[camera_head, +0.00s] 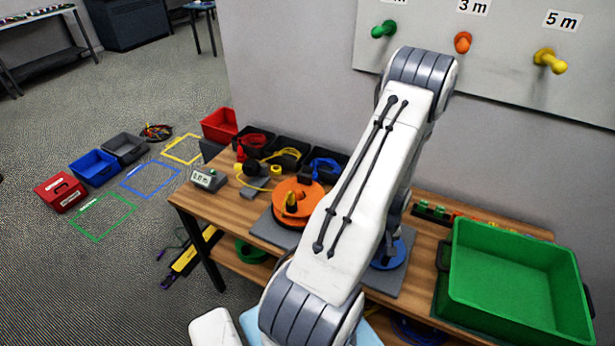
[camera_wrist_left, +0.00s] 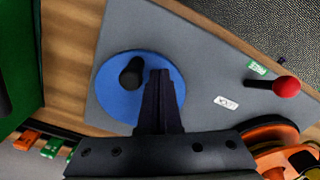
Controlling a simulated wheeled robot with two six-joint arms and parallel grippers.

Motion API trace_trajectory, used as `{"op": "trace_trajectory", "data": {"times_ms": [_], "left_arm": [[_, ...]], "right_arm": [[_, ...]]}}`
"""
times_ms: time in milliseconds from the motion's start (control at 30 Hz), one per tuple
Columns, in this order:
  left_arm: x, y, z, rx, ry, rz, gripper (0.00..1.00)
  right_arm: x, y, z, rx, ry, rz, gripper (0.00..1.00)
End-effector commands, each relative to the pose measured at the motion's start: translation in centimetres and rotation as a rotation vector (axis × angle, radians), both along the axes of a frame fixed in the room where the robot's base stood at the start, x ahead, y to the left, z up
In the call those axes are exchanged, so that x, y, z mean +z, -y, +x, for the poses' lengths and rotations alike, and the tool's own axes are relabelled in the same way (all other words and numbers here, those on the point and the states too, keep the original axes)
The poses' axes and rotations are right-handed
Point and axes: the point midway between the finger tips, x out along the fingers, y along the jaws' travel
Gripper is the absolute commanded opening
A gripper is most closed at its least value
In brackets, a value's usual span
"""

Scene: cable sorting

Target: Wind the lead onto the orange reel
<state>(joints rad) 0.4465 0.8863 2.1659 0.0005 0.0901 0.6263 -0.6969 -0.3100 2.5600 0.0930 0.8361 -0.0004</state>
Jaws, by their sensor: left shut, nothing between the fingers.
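The orange reel (camera_head: 281,189) sits on a grey plate at the left part of the workbench, with a dark and yellow piece on top. Part of it shows at the lower right of the left wrist view (camera_wrist_left: 268,134). A thin yellow lead (camera_head: 258,188) runs on the bench left of the reel; its ends are unclear. My left gripper (camera_wrist_left: 158,75) is shut and empty. In the left wrist view its fingers overlap the blue reel (camera_wrist_left: 112,99), which has a dark knob; contact cannot be told. In the head view my left arm hides the gripper. My right gripper is not visible.
A green bin (camera_head: 513,276) stands at the bench's right. Black trays (camera_head: 297,146) with coiled cables line the back left. A small display (camera_head: 208,179) sits at the left edge. Colored pegs are on the wall board.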

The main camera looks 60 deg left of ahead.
Motion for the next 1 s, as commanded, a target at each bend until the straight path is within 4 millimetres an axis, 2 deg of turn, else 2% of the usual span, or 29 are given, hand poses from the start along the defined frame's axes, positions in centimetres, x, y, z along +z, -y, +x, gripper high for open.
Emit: {"op": "trace_trajectory", "data": {"times_ms": [167, 533, 1000], "left_arm": [[0.0, 0.9, 0.4, -0.001, 0.0, 0.0, 0.0], [0.3, 1.0, 0.6, 0.0, 0.0, 0.001, 0.0], [4.9, 1.0, 0.6, 0.0, 0.001, 0.0, 0.0]], "right_arm": [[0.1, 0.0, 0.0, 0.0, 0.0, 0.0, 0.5], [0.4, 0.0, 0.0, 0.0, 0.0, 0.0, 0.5], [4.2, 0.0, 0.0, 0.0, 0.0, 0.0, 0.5]]}}
